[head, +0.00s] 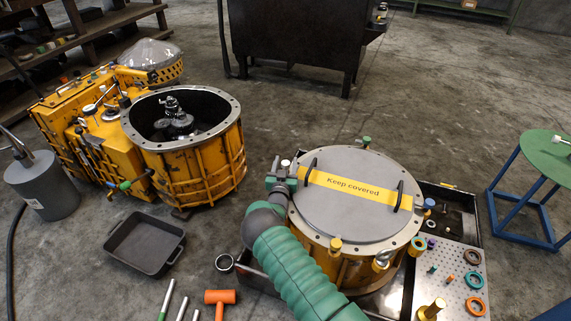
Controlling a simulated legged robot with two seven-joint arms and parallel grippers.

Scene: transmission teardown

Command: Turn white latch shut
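The round grey lid (345,215), with a yellow "Keep covered" band and two dark handles, lies on a yellow drum housing (349,268). The small white latch (285,163) is at the lid's left rim, and only its pale top shows. My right gripper (281,178) is at that rim, right at the white latch. Its arm in a green sleeve comes up from the bottom. The fingers are small and partly hidden, so I cannot tell whether they are open or touch the latch. My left gripper is out of view.
Other latches around the rim have green (366,141), blue (429,204) and yellow (335,243) tops. A perforated tray (450,262) with rings stands right of the drum. An open yellow housing (195,165) and a black tray (144,243) are at left.

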